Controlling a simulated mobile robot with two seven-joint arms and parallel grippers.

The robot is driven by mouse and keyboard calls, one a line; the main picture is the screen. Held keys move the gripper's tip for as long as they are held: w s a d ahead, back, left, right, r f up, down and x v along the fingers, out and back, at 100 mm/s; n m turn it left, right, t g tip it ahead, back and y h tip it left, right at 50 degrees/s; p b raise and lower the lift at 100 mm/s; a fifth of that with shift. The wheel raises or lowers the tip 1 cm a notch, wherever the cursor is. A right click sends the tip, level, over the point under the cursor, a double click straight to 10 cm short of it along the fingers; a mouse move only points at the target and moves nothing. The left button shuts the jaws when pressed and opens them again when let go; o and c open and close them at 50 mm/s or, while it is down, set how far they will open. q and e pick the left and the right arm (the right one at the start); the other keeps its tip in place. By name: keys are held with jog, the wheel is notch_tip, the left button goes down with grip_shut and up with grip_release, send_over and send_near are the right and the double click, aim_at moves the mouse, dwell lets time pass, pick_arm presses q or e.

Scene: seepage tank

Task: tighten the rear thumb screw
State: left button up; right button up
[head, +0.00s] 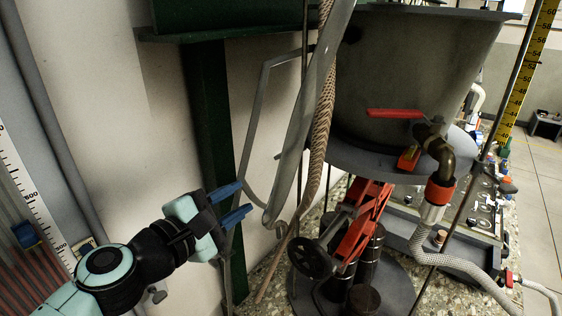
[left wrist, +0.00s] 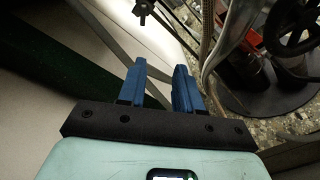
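My left gripper (head: 246,197) comes in from the lower left, its two blue fingers apart with nothing between them. In the left wrist view the gripper (left wrist: 161,68) also shows an empty gap. A small dark winged piece, which looks like a thumb screw (left wrist: 143,9), is at the top edge of the left wrist view, beyond the fingertips and apart from them. I cannot tell whether it is the rear one, and I cannot make it out surely in the head view. My right gripper is not in view.
A grey bent metal bar (head: 300,130) and a rope (head: 325,110) hang right of the gripper. A green post (head: 208,110) stands behind it. Further right are a grey tank (head: 415,70), a red jack (head: 362,222) with a black handwheel (head: 311,258), and a hose (head: 460,266).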

aim_at(278, 157)
pick_arm(q)
notch_tip(278, 157, up, 4)
jog(key=s, duration=0.2)
jog(key=shift+t+h, duration=0.3)
jog(key=shift+h, duration=0.1)
jog(key=p+x, duration=0.2)
jog(key=x, duration=1.1)
jog(key=shift+w+d+f+p, duration=0.15)
jog(key=shift+w+p, duration=0.2)
jog(key=shift+p, duration=0.05)
jog(key=shift+c, duration=0.3)
grip_shut()
